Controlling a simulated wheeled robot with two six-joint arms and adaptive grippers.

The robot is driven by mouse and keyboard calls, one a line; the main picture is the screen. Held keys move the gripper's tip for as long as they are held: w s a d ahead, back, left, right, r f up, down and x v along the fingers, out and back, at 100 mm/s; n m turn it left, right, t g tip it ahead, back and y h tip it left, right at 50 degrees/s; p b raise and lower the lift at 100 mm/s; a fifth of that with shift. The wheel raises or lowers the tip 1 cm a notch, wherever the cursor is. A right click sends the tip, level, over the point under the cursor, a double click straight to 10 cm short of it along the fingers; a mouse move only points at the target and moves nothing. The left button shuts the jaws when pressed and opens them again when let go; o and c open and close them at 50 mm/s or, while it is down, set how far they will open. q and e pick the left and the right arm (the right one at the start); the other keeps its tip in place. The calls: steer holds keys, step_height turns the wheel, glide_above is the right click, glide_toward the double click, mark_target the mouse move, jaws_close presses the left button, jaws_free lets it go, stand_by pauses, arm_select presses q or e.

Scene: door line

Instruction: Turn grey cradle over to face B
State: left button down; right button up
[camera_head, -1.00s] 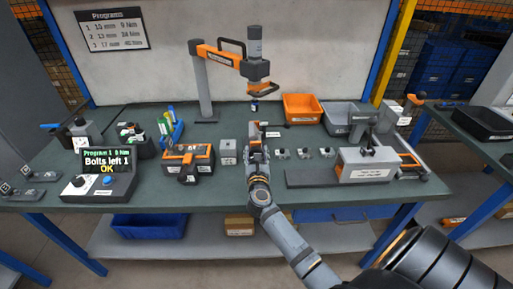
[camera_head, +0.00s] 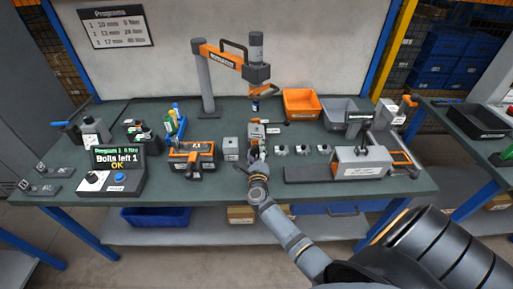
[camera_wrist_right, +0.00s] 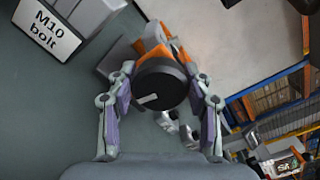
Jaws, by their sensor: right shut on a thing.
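My right gripper (camera_head: 256,150) is over the middle of the bench. In the right wrist view its two fingers (camera_wrist_right: 160,108) stand either side of a round black part with a pale bar, on an orange and grey body (camera_wrist_right: 160,86). It is shut on this body, which also shows in the head view (camera_head: 257,130) just beyond the fingers. No face letter can be read on it, and I cannot tell for sure that it is the grey cradle. My left gripper is not in view.
A grey block (camera_head: 230,148) stands close left of the gripper, several small grey parts (camera_head: 302,150) to its right. A grey fixture (camera_head: 361,162) is further right. An orange tool arm (camera_head: 222,54) hangs above. The display (camera_head: 117,158) reads "Bolts left 1" and "OK".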

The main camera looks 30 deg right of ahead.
steer(key=shift+n+p, duration=0.55)
steer(key=shift+n, duration=0.55)
steer(key=o, duration=1.2)
steer(key=v, duration=1.2)
steer(key=shift+a, duration=0.1)
steer(key=shift+f, duration=0.1)
